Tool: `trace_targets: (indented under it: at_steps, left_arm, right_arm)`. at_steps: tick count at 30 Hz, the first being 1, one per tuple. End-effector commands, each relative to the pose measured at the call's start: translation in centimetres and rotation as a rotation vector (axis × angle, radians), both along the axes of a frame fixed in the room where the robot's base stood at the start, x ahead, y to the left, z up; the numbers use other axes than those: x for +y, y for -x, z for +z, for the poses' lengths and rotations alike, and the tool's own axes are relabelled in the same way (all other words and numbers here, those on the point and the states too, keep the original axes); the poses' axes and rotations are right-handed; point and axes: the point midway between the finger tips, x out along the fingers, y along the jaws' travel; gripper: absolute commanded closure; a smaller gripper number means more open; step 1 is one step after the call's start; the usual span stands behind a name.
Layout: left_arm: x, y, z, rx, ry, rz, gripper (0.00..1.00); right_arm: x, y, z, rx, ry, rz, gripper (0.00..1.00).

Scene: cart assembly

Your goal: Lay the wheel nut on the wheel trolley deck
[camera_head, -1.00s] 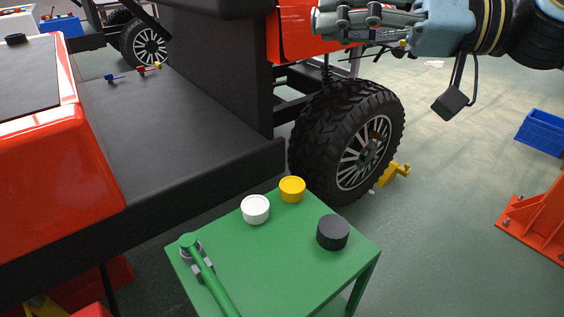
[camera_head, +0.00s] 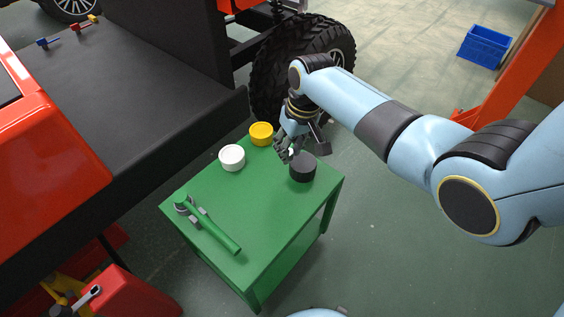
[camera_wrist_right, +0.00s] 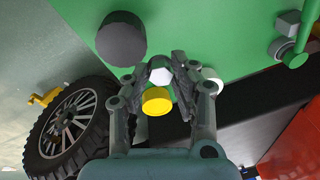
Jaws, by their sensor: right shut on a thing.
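The wheel nut (camera_wrist_right: 160,75) is a small pale hexagonal piece between the fingertips of my right gripper (camera_wrist_right: 158,82), which is shut on it. In the head view my right gripper (camera_head: 288,152) hangs over the far right part of the green trolley deck (camera_head: 265,205), beside the black round pot. The nut is mostly hidden there by the fingers. The deck also fills the top of the right wrist view (camera_wrist_right: 225,30). The nut looks held above the deck; the gap is hard to judge. My left gripper is not in view.
On the deck stand a black pot (camera_head: 302,168), a yellow pot (camera_head: 261,133) and a white pot (camera_head: 232,157). A green-handled tool (camera_head: 212,226) lies at the left. The deck's middle and front are clear. A large wheel (camera_head: 300,80) stands behind.

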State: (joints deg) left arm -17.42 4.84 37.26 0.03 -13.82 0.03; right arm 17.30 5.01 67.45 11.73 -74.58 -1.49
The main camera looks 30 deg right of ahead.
Motion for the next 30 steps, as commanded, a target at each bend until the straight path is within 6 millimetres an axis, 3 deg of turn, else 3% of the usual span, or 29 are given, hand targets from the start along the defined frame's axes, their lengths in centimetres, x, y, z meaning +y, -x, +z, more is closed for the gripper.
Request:
trace_targets:
  at_steps: [3, 9, 17, 28, 30]
  left_arm:
    - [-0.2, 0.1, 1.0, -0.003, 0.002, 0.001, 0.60]
    - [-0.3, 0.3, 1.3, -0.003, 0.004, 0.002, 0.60]
    - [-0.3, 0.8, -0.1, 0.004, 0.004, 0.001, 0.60]
    - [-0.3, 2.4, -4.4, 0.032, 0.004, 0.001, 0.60]
    - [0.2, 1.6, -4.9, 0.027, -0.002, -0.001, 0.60]
  right_arm:
    - [2.8, 2.1, -1.0, 0.066, 0.055, 0.022, 1.00]
    - [4.7, 3.8, -1.8, 0.113, 0.105, 0.046, 1.00]
    - [4.7, 4.0, -3.3, 0.119, 0.112, 0.048, 1.00]
    - [4.7, 4.1, -7.4, 0.119, 0.110, 0.047, 1.00]
    - [4.7, 4.1, -8.1, 0.119, 0.110, 0.047, 1.00]
